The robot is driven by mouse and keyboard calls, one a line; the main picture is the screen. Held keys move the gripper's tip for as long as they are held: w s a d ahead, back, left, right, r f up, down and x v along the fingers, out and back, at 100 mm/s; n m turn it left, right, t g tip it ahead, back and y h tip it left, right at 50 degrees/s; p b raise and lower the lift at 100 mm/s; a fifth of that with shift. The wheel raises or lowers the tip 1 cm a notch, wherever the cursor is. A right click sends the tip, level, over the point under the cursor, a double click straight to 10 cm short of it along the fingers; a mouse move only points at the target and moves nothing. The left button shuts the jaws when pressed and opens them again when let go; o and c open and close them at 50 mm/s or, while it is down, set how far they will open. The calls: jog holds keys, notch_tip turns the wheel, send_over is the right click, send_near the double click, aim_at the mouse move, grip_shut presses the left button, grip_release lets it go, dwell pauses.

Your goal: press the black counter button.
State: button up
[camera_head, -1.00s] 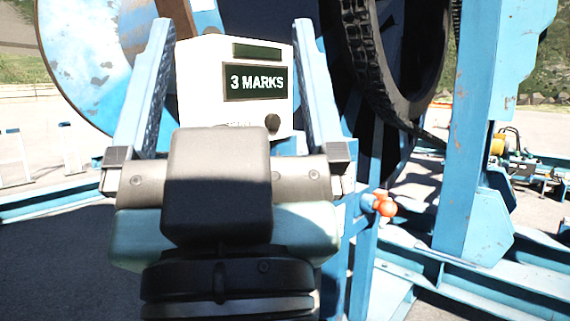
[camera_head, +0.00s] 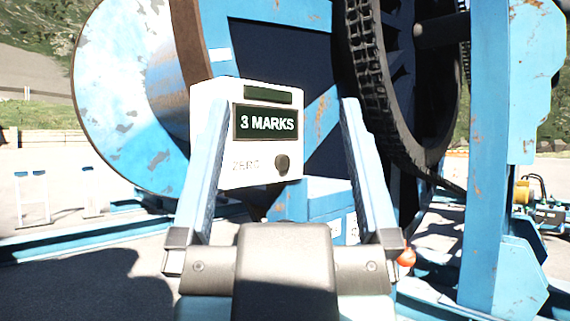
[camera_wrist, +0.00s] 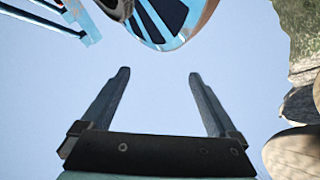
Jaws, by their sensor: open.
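The black counter button (camera_head: 282,164) is a small dark round knob at the lower right of the white counter box (camera_head: 212,178), beside the printed word ZERO. The box's dark display (camera_head: 266,123) reads 3 MARKS. My gripper (camera_head: 285,101) is open and empty, its two blue fingers wide apart and pointing up in front of the box in the head view. The button shows between the fingers, and the left finger covers part of the box. The wrist view shows the open fingers (camera_wrist: 158,73) against sky, with neither box nor button in view.
A large blue cable reel (camera_head: 130,110) stands behind the box. A black chain or toothed tyre-like ring (camera_head: 372,90) and a blue upright post (camera_head: 487,170) are to the right. An orange ball-shaped knob (camera_head: 406,257) sits low beside my right finger.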

grip_shut()
dwell(1.5)
